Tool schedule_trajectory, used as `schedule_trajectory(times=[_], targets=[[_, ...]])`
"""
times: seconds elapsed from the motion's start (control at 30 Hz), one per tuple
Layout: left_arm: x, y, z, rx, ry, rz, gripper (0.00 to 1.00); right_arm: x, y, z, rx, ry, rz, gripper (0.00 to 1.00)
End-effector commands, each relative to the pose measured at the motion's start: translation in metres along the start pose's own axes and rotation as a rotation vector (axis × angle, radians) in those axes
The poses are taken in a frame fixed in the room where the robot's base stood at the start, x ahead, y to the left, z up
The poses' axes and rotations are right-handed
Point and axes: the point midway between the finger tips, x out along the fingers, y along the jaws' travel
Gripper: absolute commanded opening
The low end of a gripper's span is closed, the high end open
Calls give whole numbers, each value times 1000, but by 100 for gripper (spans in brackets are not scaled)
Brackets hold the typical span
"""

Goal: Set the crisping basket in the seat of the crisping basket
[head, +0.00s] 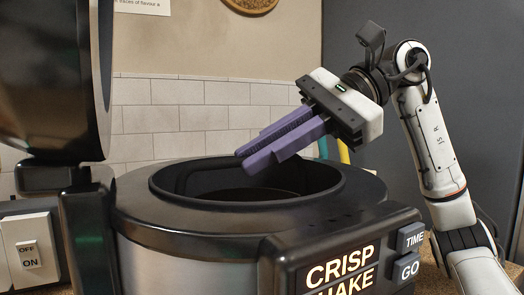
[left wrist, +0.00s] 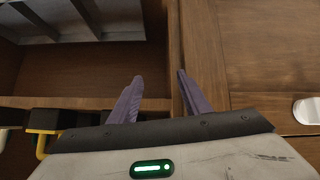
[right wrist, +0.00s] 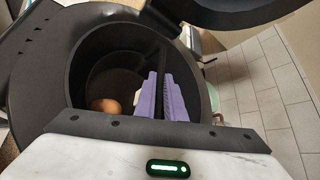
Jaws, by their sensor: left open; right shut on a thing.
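The crisping basket (right wrist: 92,62) is a dark round pot in the right wrist view, with a dark bar across it. In the head view a dark rim (head: 163,183) shows at the round opening of the crisping machine (head: 230,218); basket and seat are hard to tell apart there. My right gripper (head: 250,160) reaches down from the right over the opening. It is shut on the dark bar of the basket, also seen in the right wrist view (right wrist: 161,77). Whether the basket is fully down is hidden. My left gripper (left wrist: 160,75) is open and empty, away from the machine.
The machine's dark lid (head: 50,80) stands raised at the left. A brown round thing (right wrist: 105,105) lies inside the basket. Front buttons (head: 408,266) and an on/off switch (head: 29,255) flank the machine. Wooden cabinet panels (left wrist: 265,50) surround my left gripper.

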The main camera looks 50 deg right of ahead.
Motion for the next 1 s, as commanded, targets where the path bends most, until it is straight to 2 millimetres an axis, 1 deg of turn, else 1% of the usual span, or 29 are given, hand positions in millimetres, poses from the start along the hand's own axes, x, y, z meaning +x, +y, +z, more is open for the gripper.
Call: schedule_trajectory(times=[0.13, 0.4, 0.67, 0.7, 0.77, 0.8, 0.83, 1.0], targets=[[2, 0, -2, -3, 13, 1, 44, 2, 2, -3, -1, -3, -3, 0], [1, 2, 4, -14, 12, 5, 44, 6, 6, -8, -1, -3, -3, 0], [4, 1, 6, -20, 19, 6, 44, 10, 10, -14, -1, -3, -3, 0], [3, 1, 5, -20, 20, 7, 44, 10, 9, -13, -1, -3, -3, 13], [2, 1, 4, -20, 20, 6, 44, 9, 9, -13, -1, -2, -3, 23], [2, 1, 4, -20, 20, 7, 44, 9, 9, -13, -1, -2, -3, 30], [2, 1, 4, -20, 21, 7, 44, 9, 9, -13, -1, -2, -2, 31], [2, 1, 4, -19, 21, 6, 44, 10, 9, -13, 0, -1, -1, 31]])
